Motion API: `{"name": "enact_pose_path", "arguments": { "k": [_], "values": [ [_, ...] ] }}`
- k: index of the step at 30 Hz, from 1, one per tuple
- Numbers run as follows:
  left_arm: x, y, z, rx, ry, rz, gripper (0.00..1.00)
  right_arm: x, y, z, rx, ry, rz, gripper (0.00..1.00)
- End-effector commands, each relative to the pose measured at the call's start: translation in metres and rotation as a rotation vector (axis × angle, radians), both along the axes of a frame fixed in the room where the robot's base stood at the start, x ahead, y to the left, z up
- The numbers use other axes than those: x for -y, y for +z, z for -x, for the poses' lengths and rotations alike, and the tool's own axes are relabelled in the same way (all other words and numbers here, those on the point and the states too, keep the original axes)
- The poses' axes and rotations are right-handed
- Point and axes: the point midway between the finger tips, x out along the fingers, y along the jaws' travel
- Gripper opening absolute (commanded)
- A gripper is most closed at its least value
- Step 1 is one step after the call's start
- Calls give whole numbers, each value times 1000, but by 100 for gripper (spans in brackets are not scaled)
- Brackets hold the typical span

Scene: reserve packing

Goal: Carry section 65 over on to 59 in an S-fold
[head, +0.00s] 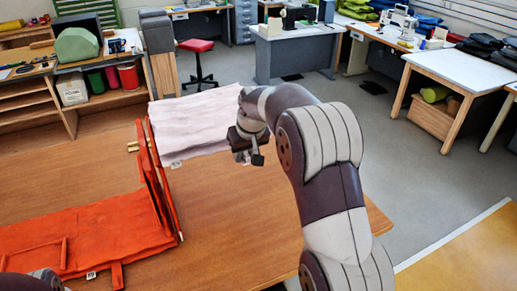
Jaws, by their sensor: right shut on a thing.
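A pale pink, pleated cloth (190,117) lies in a flat stack at the far edge of the wooden table. A small white tag (176,163) sits at its near left corner; I cannot read numbers on it, so I cannot tell sections 65 and 59 apart.
An orange fabric bag (100,235) lies open at the left of the table (235,225), with a panel (160,180) standing upright near the cloth. The table's middle is bare. A red stool (197,46) and workbenches stand beyond.

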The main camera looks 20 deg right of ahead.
Motion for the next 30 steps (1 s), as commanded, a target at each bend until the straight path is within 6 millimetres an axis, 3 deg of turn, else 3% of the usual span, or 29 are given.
{"name": "enact_pose_path", "arguments": {
  "k": [6,13,21,26,30],
  "values": [
    [0,3,0,0,0,0,91,-57,1,0,0,5,0,0],
    [0,2,0,0,0,0,91,-81,-2,0,1,1,-1,0],
    [0,-4,0,0,0,0,91,-145,-18,0,1,4,-2,0],
    [0,-5,0,0,0,0,91,-158,-23,0,1,1,-1,0],
    [0,-15,0,0,0,0,91,-184,-40,0,0,4,0,0]
  ]
}}
